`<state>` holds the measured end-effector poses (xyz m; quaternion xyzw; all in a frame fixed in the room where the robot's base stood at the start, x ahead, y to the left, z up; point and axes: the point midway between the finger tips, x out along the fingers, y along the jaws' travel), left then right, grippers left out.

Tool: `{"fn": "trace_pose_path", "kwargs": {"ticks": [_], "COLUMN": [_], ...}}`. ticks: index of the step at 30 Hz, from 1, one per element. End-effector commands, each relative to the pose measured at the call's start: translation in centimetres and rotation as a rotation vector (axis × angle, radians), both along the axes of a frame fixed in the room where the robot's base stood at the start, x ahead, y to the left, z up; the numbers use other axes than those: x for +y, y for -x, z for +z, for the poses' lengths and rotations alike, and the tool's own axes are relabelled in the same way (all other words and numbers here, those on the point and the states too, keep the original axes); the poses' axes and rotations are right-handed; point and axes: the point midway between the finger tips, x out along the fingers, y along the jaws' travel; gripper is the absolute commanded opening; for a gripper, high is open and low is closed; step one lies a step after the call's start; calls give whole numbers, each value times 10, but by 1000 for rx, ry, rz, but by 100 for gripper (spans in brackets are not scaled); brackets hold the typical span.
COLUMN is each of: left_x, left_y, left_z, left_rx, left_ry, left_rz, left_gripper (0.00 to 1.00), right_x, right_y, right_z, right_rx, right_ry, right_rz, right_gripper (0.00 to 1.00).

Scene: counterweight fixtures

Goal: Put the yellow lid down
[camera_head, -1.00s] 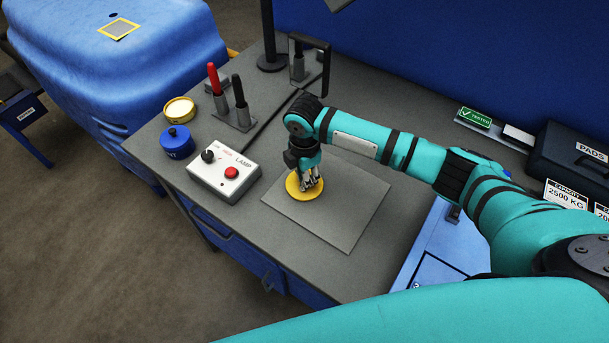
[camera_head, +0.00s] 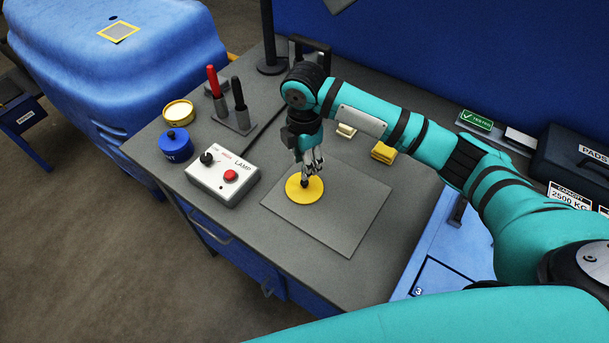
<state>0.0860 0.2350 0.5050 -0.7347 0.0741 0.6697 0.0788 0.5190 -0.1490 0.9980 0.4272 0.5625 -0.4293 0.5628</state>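The yellow lid (camera_head: 296,190) is a flat round disc with a small dark knob. It lies flat on the grey square mat (camera_head: 345,222), near the mat's left corner. My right gripper (camera_head: 309,172) points down just above the lid, with its fingertips around or just over the knob. Its fingers look apart, though they are small here, and the lid does not rise with them. My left gripper is not in view.
Left of the mat stand a white lamp box (camera_head: 222,180), a blue lidded pot (camera_head: 175,146) and an open yellow tin (camera_head: 179,111). Red and black handles (camera_head: 213,82) stand behind. Yellow blocks (camera_head: 383,152) lie beyond the mat. The mat's right part is clear.

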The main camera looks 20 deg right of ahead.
Motion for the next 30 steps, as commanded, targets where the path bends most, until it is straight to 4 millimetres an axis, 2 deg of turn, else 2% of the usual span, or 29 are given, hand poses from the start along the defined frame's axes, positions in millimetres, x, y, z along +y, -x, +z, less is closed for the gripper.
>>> {"fn": "trace_pose_path", "kwargs": {"ticks": [3, 9, 30], "left_x": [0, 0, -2], "left_y": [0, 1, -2], "left_z": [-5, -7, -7], "left_rx": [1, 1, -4], "left_ry": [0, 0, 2], "left_rz": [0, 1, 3], "left_gripper": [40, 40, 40], "right_x": [0, 0, 0], "right_y": [-1, 0, 0], "right_z": [21, 41, 43], "right_rx": [-4, 0, 1], "right_ry": [-1, 0, -1], "right_rz": [1, 0, 0], "right_gripper": [38, 38, 38]}}
